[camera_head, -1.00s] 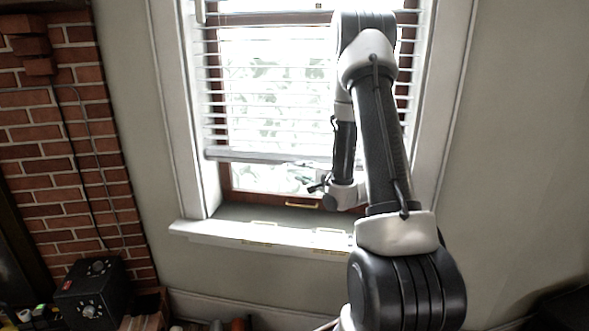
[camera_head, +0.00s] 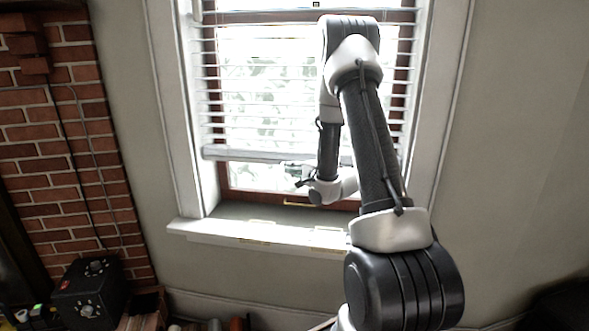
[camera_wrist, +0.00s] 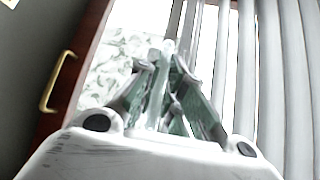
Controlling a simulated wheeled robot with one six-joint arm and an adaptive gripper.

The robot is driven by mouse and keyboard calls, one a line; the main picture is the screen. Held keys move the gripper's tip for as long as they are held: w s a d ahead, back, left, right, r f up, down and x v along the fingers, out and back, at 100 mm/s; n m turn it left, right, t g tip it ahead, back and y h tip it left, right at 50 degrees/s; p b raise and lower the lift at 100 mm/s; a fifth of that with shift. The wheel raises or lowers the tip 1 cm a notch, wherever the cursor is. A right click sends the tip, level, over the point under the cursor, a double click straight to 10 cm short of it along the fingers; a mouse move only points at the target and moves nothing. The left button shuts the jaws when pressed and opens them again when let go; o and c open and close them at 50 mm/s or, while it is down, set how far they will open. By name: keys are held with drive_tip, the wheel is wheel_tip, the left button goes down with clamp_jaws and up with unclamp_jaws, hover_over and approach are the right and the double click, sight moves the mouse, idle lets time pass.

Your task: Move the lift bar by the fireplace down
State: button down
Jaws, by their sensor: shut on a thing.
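The lift bar (camera_head: 245,154) is the pale bottom rail of the white slatted blind (camera_head: 260,90). It hangs partway down the window, above the sill, with bare glass below it. In the wrist view my gripper's fingers (camera_wrist: 166,62) close together at the pale edge of the rail (camera_wrist: 172,22). The exact contact is blurred there, and my arm hides the rail's right part in the head view.
The window sill (camera_head: 260,234) juts out below. A brass handle (camera_head: 303,204) sits on the brown lower sash; it also shows in the wrist view (camera_wrist: 55,82). A brick fireplace wall (camera_head: 70,150) and a black box (camera_head: 90,293) are at the left. The wall at right is bare.

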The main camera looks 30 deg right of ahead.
wheel_tip(320, 180, down, 19)
drive_tip(key=shift+w+d+f, duration=0.1)
idle(0.5)
drive_tip(key=c, duration=1.5)
unclamp_jaws()
drive_tip(key=v, duration=1.2)
